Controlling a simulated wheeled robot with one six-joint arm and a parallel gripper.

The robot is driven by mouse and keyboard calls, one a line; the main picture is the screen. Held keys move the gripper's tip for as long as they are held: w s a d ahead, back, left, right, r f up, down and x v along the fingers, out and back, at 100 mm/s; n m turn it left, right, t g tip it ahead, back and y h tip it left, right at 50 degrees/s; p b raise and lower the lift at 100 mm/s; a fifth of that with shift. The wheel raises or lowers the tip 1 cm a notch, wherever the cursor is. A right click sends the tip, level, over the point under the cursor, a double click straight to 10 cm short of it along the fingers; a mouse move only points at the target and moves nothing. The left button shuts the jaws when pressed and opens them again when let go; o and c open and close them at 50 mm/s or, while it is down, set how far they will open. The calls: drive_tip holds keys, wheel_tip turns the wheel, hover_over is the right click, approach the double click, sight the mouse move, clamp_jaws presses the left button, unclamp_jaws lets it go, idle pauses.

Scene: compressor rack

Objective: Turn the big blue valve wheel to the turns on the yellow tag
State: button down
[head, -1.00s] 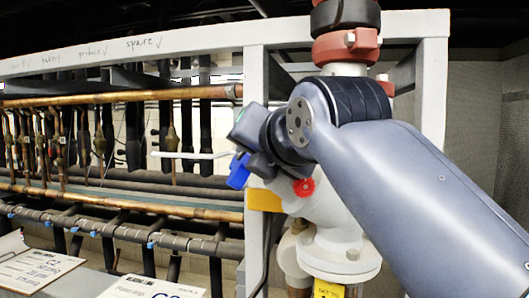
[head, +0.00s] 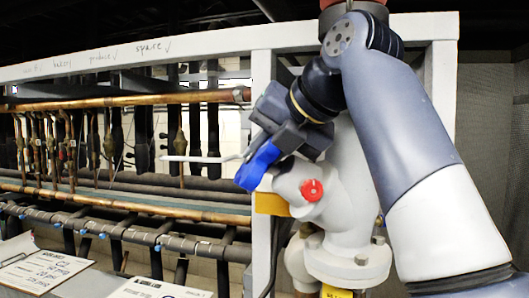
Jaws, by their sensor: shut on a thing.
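The blue valve wheel (head: 258,166) shows only in part, as a blue piece at the left of a white valve body (head: 345,190). My gripper (head: 272,147) is at this blue piece and shut on it. My dark wrist and the gripper body hide the rest of the wheel. A yellow tag (head: 335,291) is cut off by the bottom edge of the picture, and its writing cannot be read. A yellow plate (head: 271,203) sits below the wheel, also without readable writing.
A small red knob (head: 312,190) is on the valve body, close to my gripper. A white rack post (head: 262,110) stands just behind. Copper pipes (head: 130,97) run left. A thin white rod (head: 200,158) points left from near the gripper. Clipboards (head: 45,272) lie at lower left.

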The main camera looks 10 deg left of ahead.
drive_tip(key=shift+g, duration=0.3)
idle(0.5)
drive_tip(key=c, duration=1.3)
unclamp_jaws()
